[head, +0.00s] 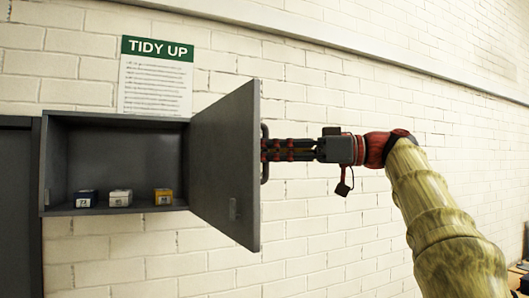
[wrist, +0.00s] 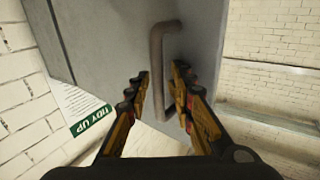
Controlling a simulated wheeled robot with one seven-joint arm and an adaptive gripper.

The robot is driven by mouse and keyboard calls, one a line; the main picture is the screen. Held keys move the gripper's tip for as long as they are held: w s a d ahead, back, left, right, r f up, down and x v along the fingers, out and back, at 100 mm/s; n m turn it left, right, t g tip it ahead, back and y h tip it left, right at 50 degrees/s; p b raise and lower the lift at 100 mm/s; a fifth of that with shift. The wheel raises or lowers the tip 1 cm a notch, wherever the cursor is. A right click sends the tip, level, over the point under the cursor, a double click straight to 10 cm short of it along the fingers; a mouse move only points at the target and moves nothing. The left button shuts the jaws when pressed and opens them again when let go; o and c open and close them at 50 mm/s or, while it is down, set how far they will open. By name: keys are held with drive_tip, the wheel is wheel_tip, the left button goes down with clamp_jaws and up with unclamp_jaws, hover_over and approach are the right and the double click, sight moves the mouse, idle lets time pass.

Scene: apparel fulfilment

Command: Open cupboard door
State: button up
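The grey cupboard (head: 48,165) on the wall stands open at the left of the head view. Its door (head: 225,155) is hinged on the right and swung well out from the wall. The door's handle (head: 265,174) is on the outer face, near the free edge; it also shows as a bar in the wrist view (wrist: 158,60). My gripper (head: 268,150) is at the handle from the right. In the wrist view, my gripper's fingers (wrist: 162,76) are apart, on either side of the bar, with visible gaps. Whether either finger touches the bar is unclear.
Inside the cupboard are three small boxes: a blue one (head: 86,199), a white one (head: 120,198) and a yellow one (head: 163,197). A TIDY UP sign (head: 156,80) hangs above. Another dark cabinet (head: 15,210) adjoins at left. The brick wall right of the door is mostly clear.

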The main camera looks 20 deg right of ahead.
drive_tip(key=shift+o, duration=0.2)
drive_tip(key=v, duration=1.2)
drive_tip(key=shift+f, duration=0.1)
